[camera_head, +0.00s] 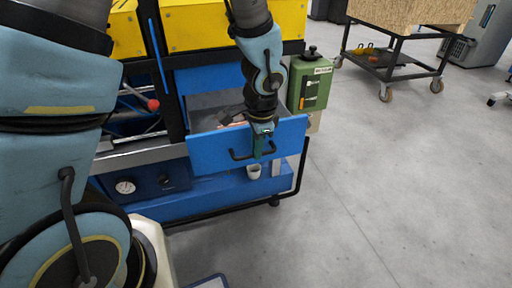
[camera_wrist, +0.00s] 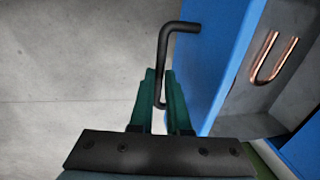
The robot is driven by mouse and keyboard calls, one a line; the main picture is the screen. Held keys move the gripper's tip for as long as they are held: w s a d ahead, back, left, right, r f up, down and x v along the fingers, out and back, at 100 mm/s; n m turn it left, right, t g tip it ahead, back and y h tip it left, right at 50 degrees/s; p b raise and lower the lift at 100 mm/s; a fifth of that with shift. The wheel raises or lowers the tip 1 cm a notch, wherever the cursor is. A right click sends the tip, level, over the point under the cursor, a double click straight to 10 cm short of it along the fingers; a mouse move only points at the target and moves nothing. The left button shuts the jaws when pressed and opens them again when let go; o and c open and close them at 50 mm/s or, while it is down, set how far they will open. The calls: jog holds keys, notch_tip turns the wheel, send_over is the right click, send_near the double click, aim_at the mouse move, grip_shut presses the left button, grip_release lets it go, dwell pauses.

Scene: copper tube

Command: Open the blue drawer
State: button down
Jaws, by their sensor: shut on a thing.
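The blue drawer (camera_head: 208,152) stands pulled out of the workbench, with its grey inside showing from above. Its blue front also shows in the wrist view (camera_wrist: 222,55). A bent black bar handle (camera_wrist: 178,27) is fixed to that front and also shows in the head view (camera_head: 238,156). My gripper (camera_head: 261,148) is at the handle, in front of the drawer. Its green fingers (camera_wrist: 160,92) are closed around one part of the handle bar. A U-shaped copper tube (camera_wrist: 283,63) lies inside the drawer.
A green box (camera_head: 310,85) with a black knob stands right of the drawer. A white cup (camera_head: 254,172) is on the blue lower shelf (camera_head: 215,201) below. A wheeled cart (camera_head: 400,58) stands at the back right. The grey floor (camera_head: 375,180) in front and right is clear.

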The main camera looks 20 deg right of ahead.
jog(key=c, duration=0.9)
grip_release()
jog(key=shift+r, duration=0.1)
jog(key=r, duration=0.3)
jog(key=s+r+p, duration=0.1)
jog(key=r, duration=0.3)
jog(key=s+r+p, duration=0.1)
jog(key=r, duration=0.2)
jog(key=shift+a+r, duration=0.1)
jog(key=shift+r, duration=0.1)
jog(key=w+a+r+n+p, duration=0.2)
jog(key=a+n, duration=0.4)
jog(key=a, duration=0.3)
jog(key=w+a+r+n+p, duration=0.2)
jog(key=a+n, duration=0.4)
jog(key=a, duration=0.4)
jog(key=w+a+r+n+p, duration=0.3)
jog(key=a+n, duration=0.3)
jog(key=a, duration=0.3)
jog(key=shift+w+a+r+g, duration=0.3)
jog(key=shift+a+r, duration=0.1)
jog(key=shift+r, duration=0.25)
